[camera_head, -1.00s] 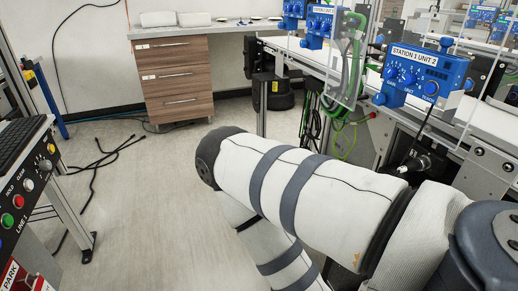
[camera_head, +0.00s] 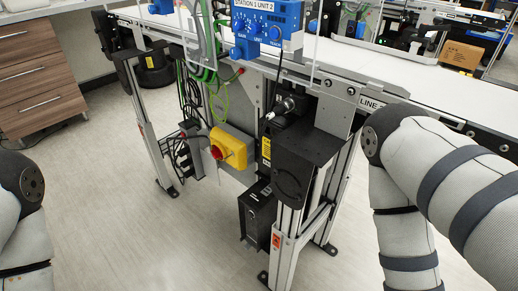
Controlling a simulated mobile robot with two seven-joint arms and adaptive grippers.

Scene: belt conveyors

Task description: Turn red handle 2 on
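A red handle (camera_head: 216,152) sits on a yellow switch box (camera_head: 231,147) mounted low on the conveyor frame, below the blue unit box. I cannot read any number on it or tell its on or off position. My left arm shows at the left edge and my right arm at the right edge. Neither gripper is in view, so I cannot see whether they are open or shut. Both visible arm parts are well apart from the yellow box.
A blue box marked STATION 1 UNIT 2 (camera_head: 267,22) stands on the conveyor (camera_head: 345,62) above. Green and black cables hang left of the yellow box. A black motor box (camera_head: 300,165) and metal legs stand to its right. Wooden drawers (camera_head: 40,80) stand at left; the floor in front is clear.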

